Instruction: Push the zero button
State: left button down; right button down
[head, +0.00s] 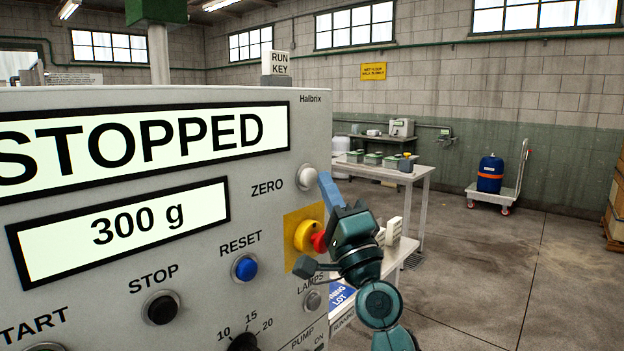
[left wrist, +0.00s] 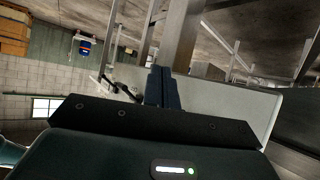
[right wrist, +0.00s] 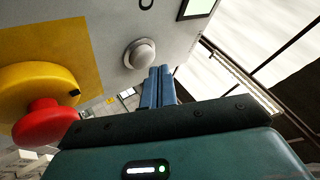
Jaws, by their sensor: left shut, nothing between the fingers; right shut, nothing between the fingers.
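The ZERO button (head: 306,177) is a round pale grey button right of the word ZERO, near the panel's right edge. In the right wrist view the button (right wrist: 139,54) is up and left of the fingertips, clear of them in the picture. My right gripper (head: 325,177) is shut and empty, its blue fingers pointing up just right of the button in the head view. Its fingers (right wrist: 161,72) show pressed together. Whether they touch the panel I cannot tell. My left gripper (left wrist: 162,73) is shut and empty, seen only in the left wrist view.
The grey control panel (head: 120,200) reads STOPPED and 300 g. Below ZERO sits a red and yellow knob (head: 308,237) on a yellow plate, close to my right gripper. A blue RESET button (head: 245,268) and black STOP button (head: 161,308) are left. A table (head: 425,172) stands behind.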

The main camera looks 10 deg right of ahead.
jog(key=shift+w+a, duration=0.2)
jog(key=shift+w+a, duration=0.3)
jog(key=shift+w, duration=0.15)
dwell(1.0)
jog(key=shift+s+d, duration=0.1)
jog(key=shift+s, duration=0.05)
jog(key=shift+s+d+f, duration=0.1)
jog(key=shift+s+d, duration=0.35)
jog(key=shift+s, duration=0.15)
jog(key=s+d, duration=0.1)
jog(key=s, duration=0.1)
jog(key=s+d+p, duration=0.1)
jog(key=s+d, duration=0.1)
jog(key=shift+p, duration=0.3)
dwell(0.6)
